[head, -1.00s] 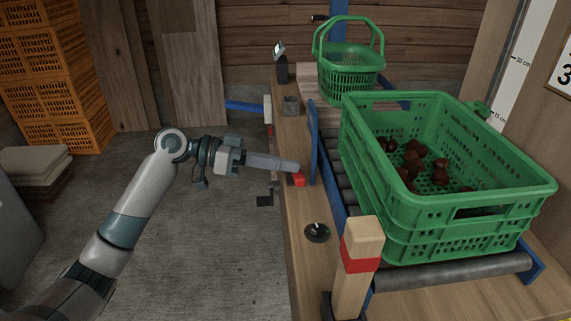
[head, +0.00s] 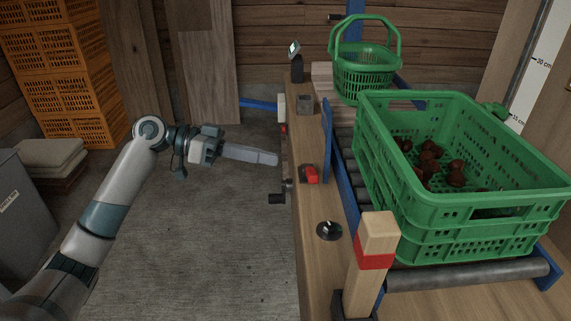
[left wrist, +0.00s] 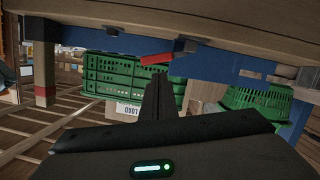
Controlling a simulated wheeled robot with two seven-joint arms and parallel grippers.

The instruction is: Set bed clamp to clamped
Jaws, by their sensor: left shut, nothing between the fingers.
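A small red lever (head: 311,174) with a dark mount sits on the wooden bench edge, beside the blue side rail; I take it for the bed clamp. Its red part also shows in the left wrist view (left wrist: 160,57), between dark blocks. I cannot tell its set position for sure. My left gripper (head: 277,158) is shut and empty, just left of the bench edge and apart from the lever. Its dark fingers (left wrist: 158,92) show together in the left wrist view. My right gripper is not in view.
A green crate (head: 480,234) with brown chestnuts stands on the rollers. A green basket (head: 363,75) stands behind it. A black dial (head: 329,231), a crank (head: 277,197) and a red-banded wooden post (head: 378,238) are near the bench's front.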

